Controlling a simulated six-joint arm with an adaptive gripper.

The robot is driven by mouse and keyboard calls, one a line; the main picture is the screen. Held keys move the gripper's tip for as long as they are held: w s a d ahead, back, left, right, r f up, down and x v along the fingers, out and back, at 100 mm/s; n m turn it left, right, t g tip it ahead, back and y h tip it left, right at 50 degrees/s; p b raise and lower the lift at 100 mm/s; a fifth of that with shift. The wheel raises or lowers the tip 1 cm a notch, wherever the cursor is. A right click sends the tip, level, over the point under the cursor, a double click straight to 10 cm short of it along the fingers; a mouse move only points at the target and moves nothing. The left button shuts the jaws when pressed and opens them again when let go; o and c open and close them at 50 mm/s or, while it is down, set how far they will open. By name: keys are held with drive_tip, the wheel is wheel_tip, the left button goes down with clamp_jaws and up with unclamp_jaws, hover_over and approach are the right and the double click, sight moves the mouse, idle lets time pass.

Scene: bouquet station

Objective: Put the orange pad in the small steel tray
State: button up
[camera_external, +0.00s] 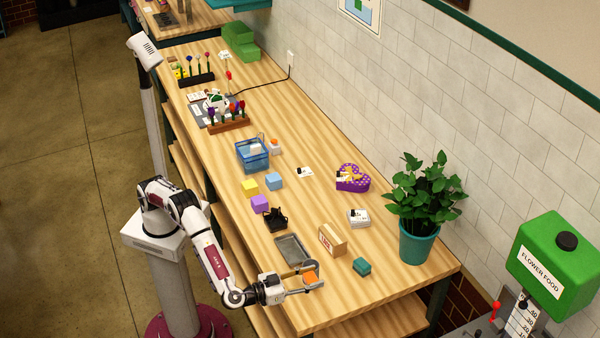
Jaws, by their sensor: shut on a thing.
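The orange pad (310,278) is a small block held at the end of my arm. My gripper (311,282) is shut on it near the front edge of the table. The small steel tray (283,244) is a grey rectangular tray lying flat on the table, just behind and to the left of my gripper. The pad is beyond the tray's near right corner, not over its middle. Part of the tray's near right end is hidden behind my gripper. The exact height of the pad above the table is hard to tell.
A cardboard box (333,240) and a teal block (362,266) stand right of the tray. A black holder (275,218) stands behind it. Purple (260,204), yellow (250,184) and blue (273,181) blocks and a blue basket (268,160) lie farther back. A potted plant (419,240) stands at right.

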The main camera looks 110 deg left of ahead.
drive_tip(key=s+a+f, duration=0.2)
drive_tip(key=s+a, duration=0.4)
drive_tip(key=s, duration=0.6)
drive_tip(key=s+a+f, duration=0.2)
drive_tip(key=s+a, duration=0.5)
drive_tip(key=s, duration=0.6)
drive_tip(key=shift+s+f+n+g+y, duration=0.2)
drive_tip(key=shift+n+g+y, duration=0.1)
drive_tip(key=shift+y, duration=0.1)
drive_tip(key=shift+w, duration=0.1)
hover_over(292, 251)
drive_tip(key=v, duration=0.4)
drive_tip(key=shift+f, duration=2.7)
drive_tip(key=shift+a, duration=0.1)
drive_tip(key=shift+w+a+f, duration=0.15)
drive_tip(key=shift+a, duration=0.05)
drive_tip(key=shift+w+a+f, duration=1)
drive_tip(key=shift+w+f, duration=0.05)
drive_tip(key=shift+w+a+f, duration=0.15)
drive_tip(key=shift+w+f, duration=0.05)
